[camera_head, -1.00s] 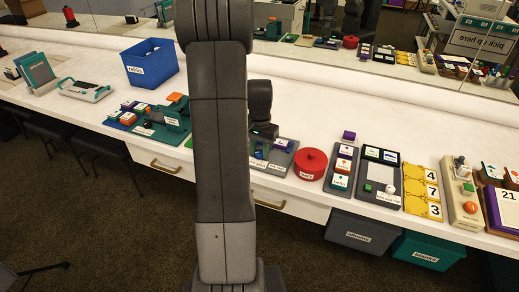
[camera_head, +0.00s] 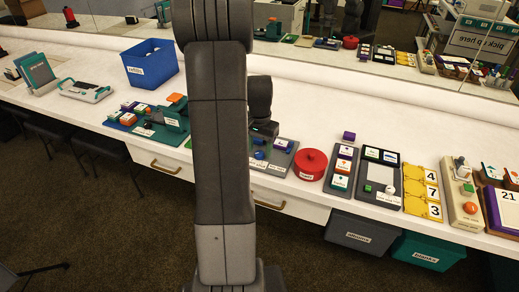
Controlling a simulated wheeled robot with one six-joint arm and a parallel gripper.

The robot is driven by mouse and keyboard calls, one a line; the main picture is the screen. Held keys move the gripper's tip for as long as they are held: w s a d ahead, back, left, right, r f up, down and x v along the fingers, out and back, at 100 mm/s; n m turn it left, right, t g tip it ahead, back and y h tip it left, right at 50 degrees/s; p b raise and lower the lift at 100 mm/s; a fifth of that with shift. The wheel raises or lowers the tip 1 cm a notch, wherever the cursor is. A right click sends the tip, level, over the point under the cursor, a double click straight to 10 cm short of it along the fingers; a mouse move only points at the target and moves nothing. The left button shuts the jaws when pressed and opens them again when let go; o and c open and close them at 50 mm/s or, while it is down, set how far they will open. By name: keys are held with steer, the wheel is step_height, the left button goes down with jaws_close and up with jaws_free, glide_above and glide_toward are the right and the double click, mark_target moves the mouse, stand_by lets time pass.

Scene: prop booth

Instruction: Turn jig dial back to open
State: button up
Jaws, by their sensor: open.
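My gripper (camera_head: 264,130) hangs at the end of my dark arm over a grey jig board (camera_head: 284,158) near the middle of the counter. The arm hides the board's left part.
Grey trays and yellow number tiles (camera_head: 423,191) fill the right. The counter behind is clear.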

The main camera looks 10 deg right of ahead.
mark_target(259, 153)
step_height(259, 153, up, 13)
steer(key=shift+f+p, duration=0.15)
steer(key=shift+p, duration=0.2)
step_height(259, 153, down, 14)
steer(key=shift+r+b, duration=0.1)
steer(key=shift+b, duration=0.3)
stand_by(0.3)
